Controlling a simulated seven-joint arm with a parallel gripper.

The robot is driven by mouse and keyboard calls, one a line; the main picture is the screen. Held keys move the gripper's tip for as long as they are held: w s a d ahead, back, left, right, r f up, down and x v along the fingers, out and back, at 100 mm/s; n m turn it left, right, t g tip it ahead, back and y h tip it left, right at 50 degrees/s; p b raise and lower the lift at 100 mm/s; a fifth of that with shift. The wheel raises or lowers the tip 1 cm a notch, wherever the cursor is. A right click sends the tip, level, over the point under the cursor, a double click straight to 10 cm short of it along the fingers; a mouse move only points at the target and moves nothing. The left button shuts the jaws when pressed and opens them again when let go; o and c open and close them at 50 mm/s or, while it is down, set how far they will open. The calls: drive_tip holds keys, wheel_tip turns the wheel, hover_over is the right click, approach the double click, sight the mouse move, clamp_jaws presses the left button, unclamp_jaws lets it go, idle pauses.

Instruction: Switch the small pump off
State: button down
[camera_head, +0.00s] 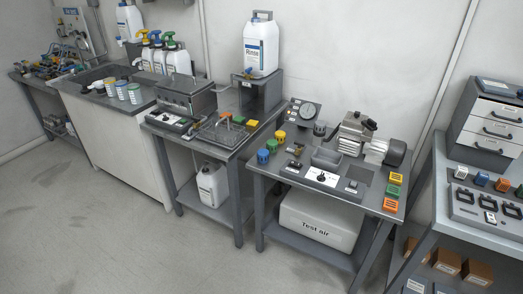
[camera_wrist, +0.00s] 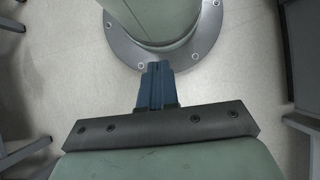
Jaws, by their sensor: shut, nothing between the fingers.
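The small pump (camera_head: 354,132) is a silver and dark machine with a cylindrical motor end, at the back of the middle workbench (camera_head: 272,172) in the head view. In front of it lies a white control plate with a black knob (camera_head: 322,177). Small switch-like parts sit on either side of the plate; their settings are too small to tell. My gripper (camera_wrist: 157,70) shows only in the wrist view, with its blue fingers together and empty. It points at the floor beside my round base, away from the bench. The pump is not in the wrist view.
A gauge (camera_head: 305,112) and coloured caps stand at the bench's left, and coloured blocks (camera_head: 391,191) at its right edge. A Test air tank (camera_head: 318,221) sits on the lower shelf. Another bench with a Rinse canister (camera_head: 261,46) stands left. The floor in front (camera_head: 120,235) is clear.

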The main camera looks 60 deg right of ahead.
drive_tip(key=w+d+r+m+t+y, duration=0.1)
drive_tip(key=w+d+r+m+t, duration=0.15)
drive_tip(key=w+d, duration=0.45)
drive_tip(key=w+d+r+m+t+y, duration=0.1)
drive_tip(key=w+d+r+m, duration=0.25)
drive_tip(key=d, duration=0.65)
drive_tip(key=w+d+r+m+t+h, duration=0.1)
drive_tip(key=w+d+r, duration=0.1)
drive_tip(key=d+r, duration=0.5)
drive_tip(key=w+d+r+m+t+h, duration=0.15)
drive_tip(key=d+r, duration=0.25)
drive_tip(key=d, duration=0.7)
drive_tip(key=s+d+r+m+t+h, duration=0.1)
drive_tip(key=s+d+r+m, duration=0.1)
drive_tip(key=d+r, duration=0.7)
drive_tip(key=s+d+r+m+t+h, duration=0.1)
drive_tip(key=s+d+r+m, duration=0.1)
drive_tip(key=d+r, duration=0.7)
drive_tip(key=s+d+r+m, duration=0.2)
drive_tip(key=s+d+r, duration=0.2)
drive_tip(key=d+r, duration=0.3)
drive_tip(key=s+d+r+m+g, duration=0.1)
drive_tip(key=s+d+r+m, duration=0.2)
drive_tip(key=d+r, duration=0.4)
wheel_tip(320, 180, up, 4)
drive_tip(key=shift+s+d+r+h, duration=0.1)
drive_tip(key=shift+s+d+h, duration=0.1)
drive_tip(key=shift+s+h, duration=0.35)
